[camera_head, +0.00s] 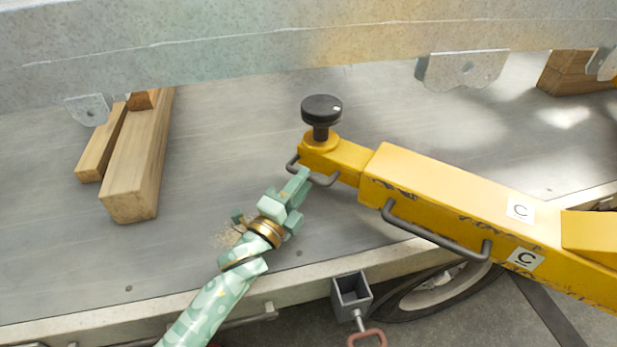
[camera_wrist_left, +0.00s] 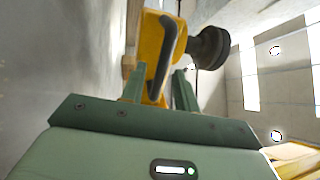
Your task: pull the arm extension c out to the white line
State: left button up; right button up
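The yellow arm marked C (camera_head: 470,200) reaches in from the right over the grey deck. Its narrower extension (camera_head: 345,158) sticks out of the left end and carries a black round pad (camera_head: 321,108) on top. A grey bar handle (camera_head: 318,180) is on the extension's near side. My left gripper (camera_head: 299,182) is at the left part of this handle. In the left wrist view the handle (camera_wrist_left: 168,55) runs between the two fingers, with gaps at the sides, so the gripper looks open around it. I see no white line on the extension. My right gripper is not in view.
A second handle (camera_head: 435,232) is on the outer yellow arm. Wooden blocks (camera_head: 138,170) lie at the left, under the galvanized beam (camera_head: 250,45). A wheel (camera_head: 440,290) and a square tube (camera_head: 351,295) are below the deck edge.

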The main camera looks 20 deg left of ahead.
pick_arm(q)
jog(key=shift+w+d, duration=0.15)
jog(key=shift+w, duration=0.55)
jog(key=shift+w+d+r, duration=0.15)
jog(key=shift+w+r, duration=0.05)
jog(key=shift+w, duration=0.35)
jog(key=shift+r, duration=0.1)
grip_shut()
jog(key=shift+a, duration=0.25)
jog(key=w+a, duration=0.2)
jog(key=a, duration=0.7)
jog(key=w+a, duration=0.2)
jog(key=a, duration=0.7)
jog(key=shift+w+a+b, duration=0.15)
jog(key=shift+a+b, duration=0.2)
jog(key=shift+a, duration=0.05)
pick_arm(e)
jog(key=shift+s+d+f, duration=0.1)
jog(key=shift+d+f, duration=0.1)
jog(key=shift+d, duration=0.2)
